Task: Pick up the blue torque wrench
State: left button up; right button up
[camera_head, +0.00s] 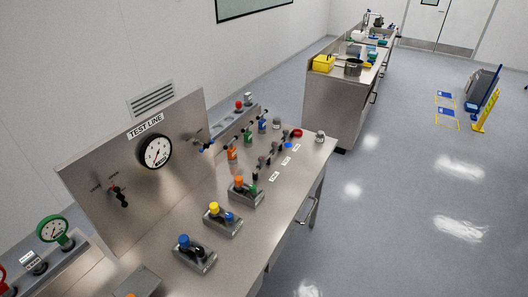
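Neither of my grippers shows in the head view. On the steel bench (290,205), a blue-topped piece (183,241) stands in a grey block nearest to me. Similar blocks behind it hold a yellow-topped piece (214,208) and an orange-topped piece (239,181). Farther back, several dark tools lie near small white labels, with a small blue item (287,146) among them. These are too small to tell which one is the blue torque wrench.
A TEST LINE panel (104,180) with a round gauge (156,151) stands along the bench's left side. A second bench (330,98) with a yellow bin (323,63) stands farther back. Open floor lies to the right.

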aim_at(262, 123)
jog(key=u, duration=0.05)
jog(key=k, duration=1)
jog(key=z, duration=1.05)
jog(key=i, duration=7.15)
jog(key=u, duration=0.6)
